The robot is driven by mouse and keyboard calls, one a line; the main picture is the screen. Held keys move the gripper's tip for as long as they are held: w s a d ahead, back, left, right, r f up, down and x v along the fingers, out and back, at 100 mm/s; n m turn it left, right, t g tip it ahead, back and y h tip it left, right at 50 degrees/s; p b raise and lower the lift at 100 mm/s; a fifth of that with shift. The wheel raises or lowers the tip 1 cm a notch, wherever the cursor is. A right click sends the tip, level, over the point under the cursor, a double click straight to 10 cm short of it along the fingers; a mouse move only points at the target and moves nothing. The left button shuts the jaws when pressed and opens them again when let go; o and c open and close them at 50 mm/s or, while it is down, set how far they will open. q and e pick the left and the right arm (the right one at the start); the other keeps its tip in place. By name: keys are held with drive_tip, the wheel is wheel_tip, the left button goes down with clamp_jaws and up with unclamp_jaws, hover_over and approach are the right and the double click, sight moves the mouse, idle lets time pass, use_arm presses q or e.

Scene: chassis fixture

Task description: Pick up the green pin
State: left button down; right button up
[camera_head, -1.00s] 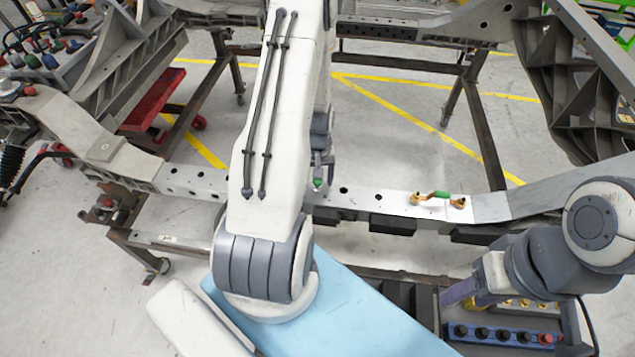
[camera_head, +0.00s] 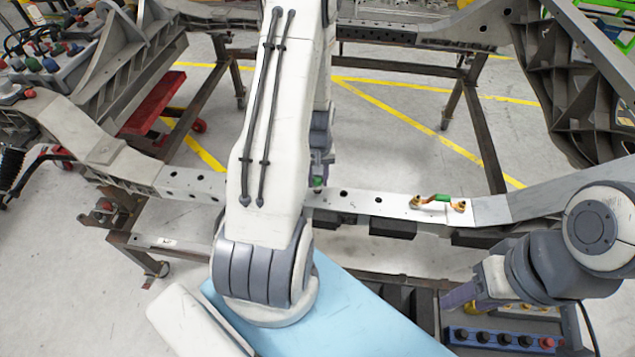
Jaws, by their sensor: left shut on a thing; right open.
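A small green pin (camera_head: 317,182) shows at the tip of my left gripper (camera_head: 319,168), just above the grey chassis rail. My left gripper is shut on it; my own white arm hides part of the gripper, and I cannot tell whether the pin touches the rail. My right gripper (camera_head: 460,297) is open, low at the right, over the near edge of the parts tray. Its arm hides part of the tray.
The chassis rail (camera_head: 380,205) has several holes. A blue rack (camera_head: 495,338) holds several black pins and a red one. A light blue surface (camera_head: 350,310) lies in front.

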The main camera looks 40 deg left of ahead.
use_arm(q)
drive_tip(key=r, duration=0.2)
drive_tip(key=shift+w+d+r, duration=0.1)
drive_tip(key=shift+d+r, duration=0.25)
drive_tip(key=w+d+r+b, duration=0.1)
drive_tip(key=w+d+r, duration=0.1)
drive_tip(key=d+r, duration=0.4)
drive_tip(key=d, duration=0.4)
drive_tip(key=shift+d+r, duration=0.3)
drive_tip(key=shift+d, duration=0.1)
drive_tip(key=shift+w, duration=0.1)
wheel_tip(320, 180, up, 6)
drive_tip(key=p, duration=0.6)
drive_tip(key=shift+r, duration=0.15)
